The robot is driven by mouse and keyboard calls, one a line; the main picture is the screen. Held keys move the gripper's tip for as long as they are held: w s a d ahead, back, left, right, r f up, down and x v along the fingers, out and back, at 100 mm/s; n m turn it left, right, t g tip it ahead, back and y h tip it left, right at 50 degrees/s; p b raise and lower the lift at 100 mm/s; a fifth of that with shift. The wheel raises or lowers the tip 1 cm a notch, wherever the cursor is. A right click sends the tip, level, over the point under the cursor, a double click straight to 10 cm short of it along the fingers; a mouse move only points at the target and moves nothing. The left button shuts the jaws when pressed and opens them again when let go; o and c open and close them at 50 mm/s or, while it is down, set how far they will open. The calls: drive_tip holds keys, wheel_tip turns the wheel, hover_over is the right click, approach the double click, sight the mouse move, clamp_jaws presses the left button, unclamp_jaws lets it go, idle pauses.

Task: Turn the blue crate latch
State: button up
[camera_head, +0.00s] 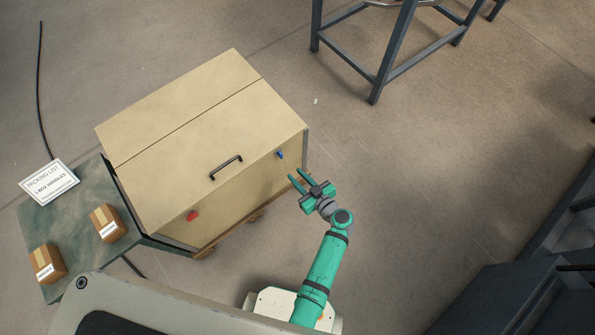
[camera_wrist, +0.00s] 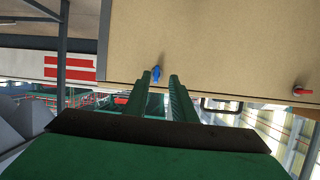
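The blue latch (camera_head: 280,155) is a small knob on the front face of the large tan crate (camera_head: 165,120), near its right end. In the wrist view the blue latch (camera_wrist: 156,73) appears between the two fingertips, closer to the left one. My gripper (camera_head: 296,175) is open and empty, with its green fingers pointing at the crate's front. In the head view the fingertips are a little short of the latch and apart from it. In the wrist view my gripper (camera_wrist: 161,76) has a clear gap between its fingers.
A red latch (camera_head: 192,215) is on the crate's left end, and a black handle (camera_head: 226,167) lies between the latches. A green table (camera_head: 65,217) with two small boxes and a packing list sign (camera_head: 49,183) stands at left. Floor right of the crate is clear.

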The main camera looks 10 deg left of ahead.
sight(282, 157)
drive_tip(key=w+a+f, duration=0.1)
drive_tip(key=w+a, duration=0.5)
drive_tip(key=shift+w+a+n+y, duration=0.15)
drive_tip(key=shift+a+n+y, duration=0.05)
drive_tip(key=shift+n+y, duration=0.2)
drive_tip(key=shift+a, duration=0.15)
clamp_jaws()
drive_tip(key=shift+d, duration=0.2)
